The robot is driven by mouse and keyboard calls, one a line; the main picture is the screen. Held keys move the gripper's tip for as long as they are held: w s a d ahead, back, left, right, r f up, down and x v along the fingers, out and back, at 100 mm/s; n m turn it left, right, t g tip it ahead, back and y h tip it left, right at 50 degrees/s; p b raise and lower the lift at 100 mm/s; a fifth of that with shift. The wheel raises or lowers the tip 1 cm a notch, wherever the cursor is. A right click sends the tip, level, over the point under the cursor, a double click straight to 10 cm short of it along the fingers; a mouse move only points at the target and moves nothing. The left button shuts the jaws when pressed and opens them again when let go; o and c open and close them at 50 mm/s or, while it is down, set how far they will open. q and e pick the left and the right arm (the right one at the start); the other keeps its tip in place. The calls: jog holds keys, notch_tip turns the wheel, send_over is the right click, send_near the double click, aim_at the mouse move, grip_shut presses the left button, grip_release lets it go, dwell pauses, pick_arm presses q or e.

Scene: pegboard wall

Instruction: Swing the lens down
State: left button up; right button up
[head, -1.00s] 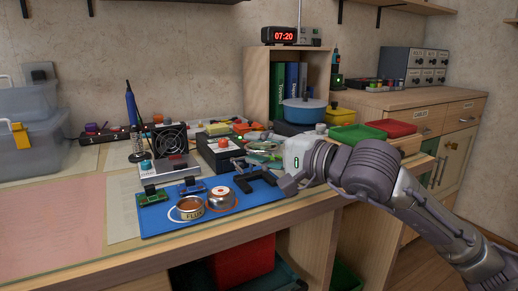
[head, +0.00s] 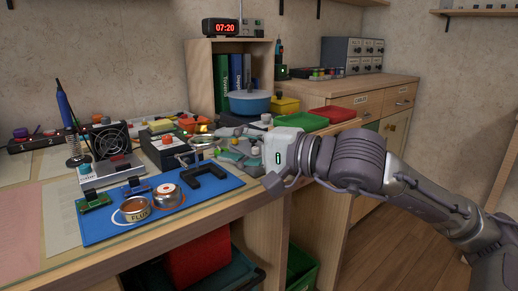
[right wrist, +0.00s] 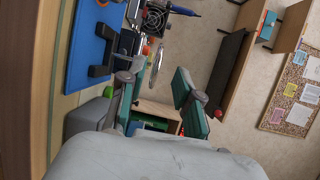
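The lens (head: 203,141) is a round, clear disc in a thin rim, standing above the bench behind the blue mat. In the right wrist view the lens (right wrist: 157,63) appears as a narrow, tilted ellipse ahead of the fingers. My right gripper (head: 243,150) reaches in from the right, to the right of the lens. In the right wrist view its two green-padded fingers (right wrist: 158,98) are wide apart, with nothing between the pads. I cannot tell how the lens joins its support. My left gripper is not in view.
A blue mat (head: 103,222) holds a flux tin (head: 135,209), a solder spool (head: 167,196), small green and blue boards and a black bracket (head: 210,184). A black fan (head: 110,140) stands behind. A blue pot (head: 250,102) and green tray (head: 302,121) lie beyond my gripper.

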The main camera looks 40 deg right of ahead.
jog(key=shift+v, duration=2.65)
jog(key=shift+d+f, duration=0.15)
